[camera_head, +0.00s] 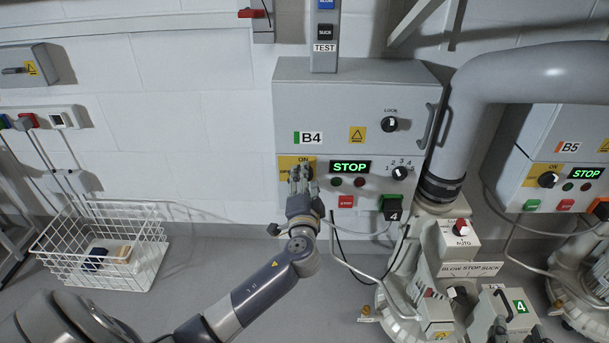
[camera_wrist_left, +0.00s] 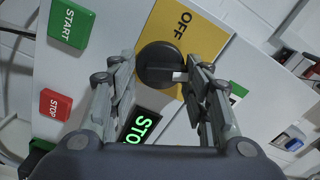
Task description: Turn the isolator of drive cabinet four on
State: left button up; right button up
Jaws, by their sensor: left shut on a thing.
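Drive cabinet B4 (camera_head: 345,125) hangs on the white wall in the head view. Its black isolator knob (camera_wrist_left: 158,66) sits on a yellow plate (camera_wrist_left: 190,45) with an OFF label. My left gripper (camera_head: 300,180) covers most of the knob in the head view. In the left wrist view, its fingers (camera_wrist_left: 160,85) are on both sides of the knob, shut on it. The knob's white mark points right there, away from OFF. The ON label is hidden in that view. My right gripper (camera_head: 515,330) shows partly at the bottom right, with dark fingers apart.
A lit STOP display (camera_head: 350,167) and buttons are right of the knob. A thick grey pipe (camera_head: 465,130) and a blower (camera_head: 425,285) stand to the right. Cabinet B5 (camera_head: 560,145) is farther right. A white wire basket (camera_head: 105,245) is on the left.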

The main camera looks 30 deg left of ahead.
pick_arm(q)
jog(key=shift+m+p, duration=1.4)
jog(key=shift+m, duration=1)
pick_arm(e)
jog(key=s+d+f+g+h, duration=0.2)
jog(key=s+d+f+g, duration=0.2)
jog(key=s+f+g, duration=0.4)
jog(key=shift+s+d+f+h, duration=0.2)
jog(key=shift+s+f+h, duration=0.1)
jog(key=shift+s+f, duration=1.3)
jog(key=shift+w+f, duration=0.25)
jog(key=shift+w, duration=0.05)
pick_arm(q)
jog(key=o, duration=1)
jog(key=shift+o, duration=0.2)
jog(key=shift+f, duration=0.1)
jog(key=v, duration=1.2)
